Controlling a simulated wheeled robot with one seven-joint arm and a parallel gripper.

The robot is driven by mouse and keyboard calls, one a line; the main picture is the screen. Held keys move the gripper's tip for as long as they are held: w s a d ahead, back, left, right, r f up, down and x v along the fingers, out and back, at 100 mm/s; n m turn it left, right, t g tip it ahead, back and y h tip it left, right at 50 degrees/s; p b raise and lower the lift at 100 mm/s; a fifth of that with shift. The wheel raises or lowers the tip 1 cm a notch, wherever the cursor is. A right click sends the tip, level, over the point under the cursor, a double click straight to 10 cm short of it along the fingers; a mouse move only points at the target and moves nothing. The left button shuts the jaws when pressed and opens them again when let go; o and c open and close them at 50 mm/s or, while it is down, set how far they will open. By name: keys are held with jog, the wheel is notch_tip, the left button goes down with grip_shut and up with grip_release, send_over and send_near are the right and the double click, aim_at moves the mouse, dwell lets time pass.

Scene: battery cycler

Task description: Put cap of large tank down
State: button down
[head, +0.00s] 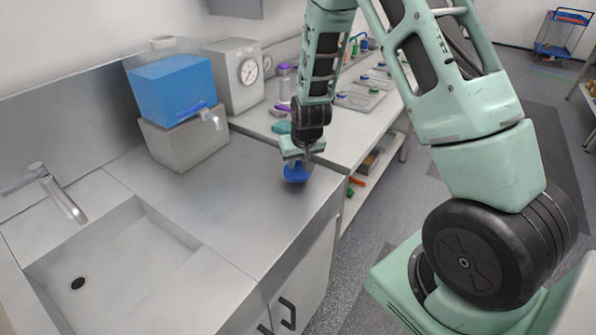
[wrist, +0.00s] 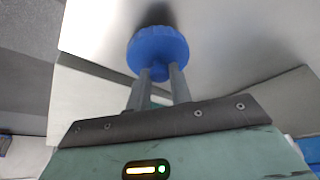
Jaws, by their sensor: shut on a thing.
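The cap is a round blue piece (head: 297,173) with a ribbed edge, at the right end of the steel counter in the head view. It also shows in the wrist view (wrist: 158,48), between and beyond the fingertips. My gripper (head: 298,159) is shut on the cap's small knob, and it shows from behind in the wrist view (wrist: 160,76). The cap is at or just above the counter top; I cannot tell whether it touches. The large tank (head: 175,88) is blue, with a spigot, and stands on a grey block at the back of the counter.
A sink (head: 120,262) with a faucet (head: 58,195) is at the left. The steel counter (head: 215,195) is clear between the sink and my gripper. A grey box with a dial (head: 236,75) stands behind. A bench with several small items (head: 365,95) adjoins at the back right.

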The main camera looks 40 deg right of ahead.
aim_at(298, 171)
jog(key=shift+f, duration=1.9)
jog(key=shift+f, duration=0.15)
jog(key=c, duration=1.3)
grip_release()
jog(key=shift+o, duration=0.2)
